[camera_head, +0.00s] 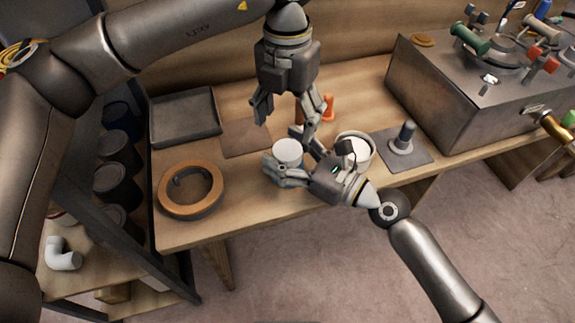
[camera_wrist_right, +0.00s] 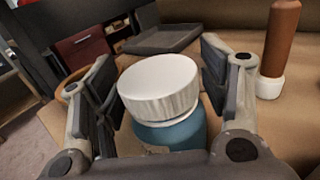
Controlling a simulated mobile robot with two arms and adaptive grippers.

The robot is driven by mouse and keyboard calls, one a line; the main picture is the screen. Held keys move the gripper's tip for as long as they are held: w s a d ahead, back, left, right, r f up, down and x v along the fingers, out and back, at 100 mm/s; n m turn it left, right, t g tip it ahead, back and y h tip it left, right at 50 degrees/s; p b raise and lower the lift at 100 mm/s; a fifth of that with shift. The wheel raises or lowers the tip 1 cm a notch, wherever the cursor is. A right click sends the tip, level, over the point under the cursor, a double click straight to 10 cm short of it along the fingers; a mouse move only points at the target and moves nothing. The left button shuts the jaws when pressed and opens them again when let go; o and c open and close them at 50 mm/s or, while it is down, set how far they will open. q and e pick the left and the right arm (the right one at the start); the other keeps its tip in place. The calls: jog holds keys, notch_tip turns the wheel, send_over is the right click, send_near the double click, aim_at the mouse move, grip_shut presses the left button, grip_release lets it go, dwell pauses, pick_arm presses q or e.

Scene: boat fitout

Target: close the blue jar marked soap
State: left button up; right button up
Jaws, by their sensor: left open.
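The blue jar (camera_wrist_right: 175,133) stands on the workbench with a white lid (camera_wrist_right: 158,85) on its top. In the head view the white lid (camera_head: 287,150) shows, and the body is mostly hidden by my right gripper. The marking cannot be read. My right gripper (camera_head: 288,158) reaches in from the right with a finger on each side of the jar. In the wrist view its fingers (camera_wrist_right: 163,95) look apart from the jar, with a gap at the left. My left gripper (camera_head: 290,115) points down, open and empty, just behind and above the lid.
A white-rimmed container (camera_head: 358,148) stands close behind my right gripper. A grey mat with a post (camera_head: 403,140) and a metal cabinet with valves (camera_head: 470,100) are at right. A grey tray (camera_head: 185,117), brown mat (camera_head: 245,138) and orange-topped ring (camera_head: 190,188) are at left.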

aim_at(287, 149)
jog(key=c, duration=1)
pick_arm(q)
jog(key=shift+w+r, duration=0.1)
jog(key=shift+c, duration=0.5)
pick_arm(e)
grip_shut()
pick_arm(q)
jog(key=shift+m+g+h, duration=0.4)
jog(key=shift+m+g, duration=0.4)
jog(key=shift+g, duration=0.1)
jog(key=r, duration=0.1)
jog(key=w+r, duration=0.1)
jog(key=w+a+r, duration=0.1)
jog(key=r, duration=0.1)
jog(key=shift+f, duration=0.1)
jog(key=f, duration=0.4)
jog(key=s+f, duration=0.1)
jog(key=f, duration=0.3)
jog(key=s+f, duration=0.1)
jog(key=f, duration=0.2)
jog(key=shift+d+f, duration=0.4)
